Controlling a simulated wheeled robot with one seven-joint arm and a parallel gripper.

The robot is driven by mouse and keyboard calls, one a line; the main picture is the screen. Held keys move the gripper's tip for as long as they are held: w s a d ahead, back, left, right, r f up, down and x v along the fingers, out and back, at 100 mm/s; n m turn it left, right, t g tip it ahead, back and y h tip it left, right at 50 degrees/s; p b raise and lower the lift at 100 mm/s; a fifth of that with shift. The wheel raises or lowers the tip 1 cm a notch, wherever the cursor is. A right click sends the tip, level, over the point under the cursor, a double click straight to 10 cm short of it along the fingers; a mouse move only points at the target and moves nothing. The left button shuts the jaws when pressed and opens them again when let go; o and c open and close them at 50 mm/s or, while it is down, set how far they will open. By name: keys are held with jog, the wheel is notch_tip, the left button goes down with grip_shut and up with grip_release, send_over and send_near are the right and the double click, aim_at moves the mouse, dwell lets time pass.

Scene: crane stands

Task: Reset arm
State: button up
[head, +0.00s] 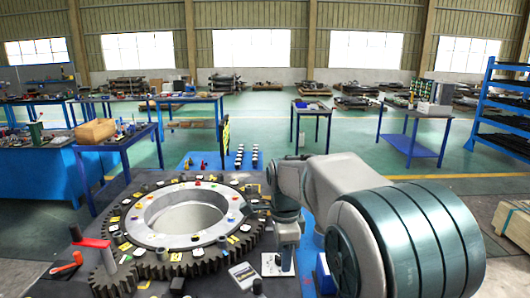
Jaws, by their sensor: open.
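My arm reaches in from the right and bends down over the front right of a dark worktable (215,284). My gripper (279,264) is at the low end of the arm, beside the right edge of a large toothed gear ring (150,262). It is small in the view and its fingers are hard to make out; I see nothing held in it. The gear ring lies flat, with a pale inner ring (160,236) and many small coloured parts on top.
A small gear with a red-handled post (92,243) stands at the left. Blue workbenches (45,175) and tables (412,146) stand behind, with a blue rack (500,110) at right. Green floor (350,150) between them is open.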

jog(key=s+d+f+n+t, duration=0.1)
jog(key=s+d+n, duration=0.4)
jog(key=s+n, duration=0.3)
jog(key=s+d+n+t, duration=0.2)
jog(key=s+d+n, duration=0.3)
jog(key=s, duration=0.9)
jog(key=n, duration=0.3)
jog(key=shift+d+f+n, duration=0.2)
jog(key=shift+f+n, duration=0.1)
jog(key=shift+f, duration=0.1)
